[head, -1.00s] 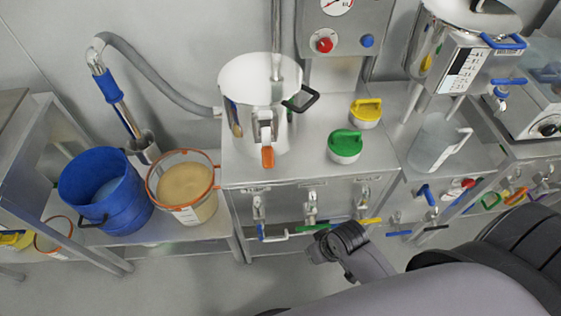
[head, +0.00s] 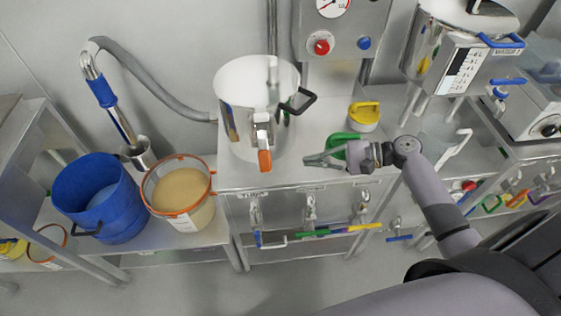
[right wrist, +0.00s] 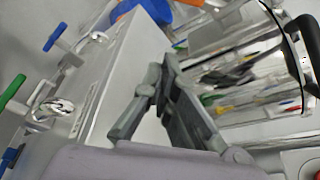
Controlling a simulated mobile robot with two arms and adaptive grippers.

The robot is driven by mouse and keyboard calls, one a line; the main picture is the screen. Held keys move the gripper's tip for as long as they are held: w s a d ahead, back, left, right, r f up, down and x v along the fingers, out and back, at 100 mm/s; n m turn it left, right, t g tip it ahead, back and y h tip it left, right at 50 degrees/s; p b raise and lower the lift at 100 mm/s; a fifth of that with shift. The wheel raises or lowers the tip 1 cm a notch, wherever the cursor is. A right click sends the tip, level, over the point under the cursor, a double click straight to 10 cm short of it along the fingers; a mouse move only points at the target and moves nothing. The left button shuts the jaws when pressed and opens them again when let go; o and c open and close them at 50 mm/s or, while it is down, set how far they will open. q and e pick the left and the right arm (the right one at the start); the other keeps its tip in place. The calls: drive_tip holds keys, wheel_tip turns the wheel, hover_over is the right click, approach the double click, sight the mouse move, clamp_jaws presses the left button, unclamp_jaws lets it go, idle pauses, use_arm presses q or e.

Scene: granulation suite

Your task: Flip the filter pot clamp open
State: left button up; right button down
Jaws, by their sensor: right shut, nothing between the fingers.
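The filter pot (head: 238,112) is a shiny steel pot with a white inside, standing on the steel counter. Its clamp (head: 264,142) sits on the pot's front, with an orange handle hanging down. My right gripper (head: 310,160) is shut and empty, to the right of the clamp, its fingers pointing left toward the handle and apart from it. In the right wrist view the closed fingers (right wrist: 165,75) reach up the middle, with the reflecting pot wall (right wrist: 255,85) to their right. I cannot make out the clamp clearly there. My left gripper is out of view.
A green-handled weight-like item (head: 342,140) is partly hidden behind my right gripper, and a yellow one (head: 364,117) stands behind it. Valves with coloured levers (head: 311,208) line the counter's front. A blue bucket (head: 100,200) and an orange-rimmed tub (head: 180,205) stand left.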

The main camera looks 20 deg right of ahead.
sight(264, 151)
drive_tip(key=shift+w+a+r, duration=0.1)
drive_tip(key=shift+w+r, duration=0.05)
drive_tip(key=shift+w, duration=0.05)
drive_tip(key=p+x, duration=0.1)
drive_tip(key=x, duration=0.8)
drive_tip(key=shift+w+a+p, duration=0.1)
drive_tip(key=shift+a+p, duration=0.2)
drive_tip(key=shift+p, duration=0.1)
drive_tip(key=s+r+p, duration=0.2)
drive_tip(key=shift+a+r, duration=0.25)
drive_tip(key=shift+s+r, duration=0.2)
drive_tip(key=shift+s, duration=0.15)
drive_tip(key=shift+a, duration=0.1)
drive_tip(key=shift+w+f, duration=0.1)
